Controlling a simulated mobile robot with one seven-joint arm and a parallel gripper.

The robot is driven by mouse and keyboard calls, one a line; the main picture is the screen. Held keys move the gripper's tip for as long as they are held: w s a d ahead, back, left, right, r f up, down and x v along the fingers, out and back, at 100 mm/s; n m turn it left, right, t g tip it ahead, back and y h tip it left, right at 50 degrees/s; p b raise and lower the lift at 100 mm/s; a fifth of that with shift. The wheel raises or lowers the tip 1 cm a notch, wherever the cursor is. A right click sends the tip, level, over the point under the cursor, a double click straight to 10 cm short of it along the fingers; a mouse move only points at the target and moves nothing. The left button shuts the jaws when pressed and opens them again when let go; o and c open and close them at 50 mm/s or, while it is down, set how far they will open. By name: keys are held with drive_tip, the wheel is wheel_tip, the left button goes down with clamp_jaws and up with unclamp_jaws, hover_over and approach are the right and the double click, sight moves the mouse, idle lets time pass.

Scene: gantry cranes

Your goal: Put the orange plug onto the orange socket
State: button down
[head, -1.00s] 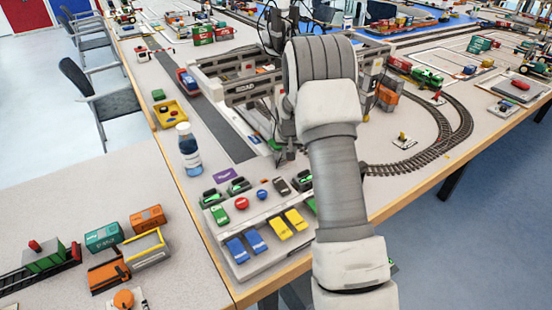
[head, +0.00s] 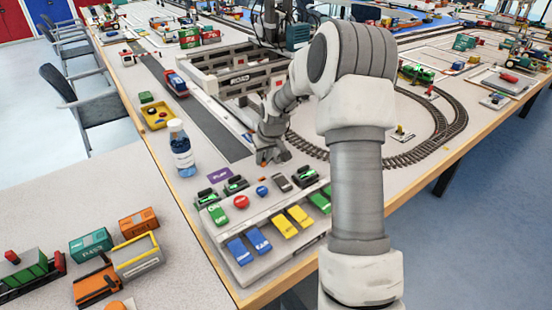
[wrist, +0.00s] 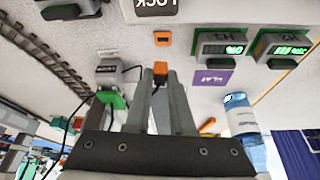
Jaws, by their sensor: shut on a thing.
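In the wrist view, my gripper (wrist: 160,82) is shut on the small orange plug (wrist: 160,69), which sits between the fingertips. The orange socket (wrist: 162,38), a small orange square with a dark centre, lies on the grey table just beyond the plug. A visible gap separates the two in that view. In the head view, my gripper (head: 268,155) is low over the table, behind the control panel. The plug and socket are too small and covered there to tell apart surely.
The control panel (head: 240,262) with coloured switches stands at the table's front edge. A grey box with a green base (wrist: 110,80) and black cables stands beside my fingers.

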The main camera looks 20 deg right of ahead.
drive_tip(key=shift+a+f, duration=0.1)
drive_tip(key=shift+f, duration=0.05)
drive_tip(key=shift+f+b, duration=1.7)
drive_tip(key=shift+f, duration=0.75)
drive_tip(key=shift+f, duration=0.3)
drive_tip(key=shift+c, duration=1.1)
unclamp_jaws()
drive_tip(key=shift+r+p, duration=2.1)
drive_tip(key=shift+r, duration=1.45)
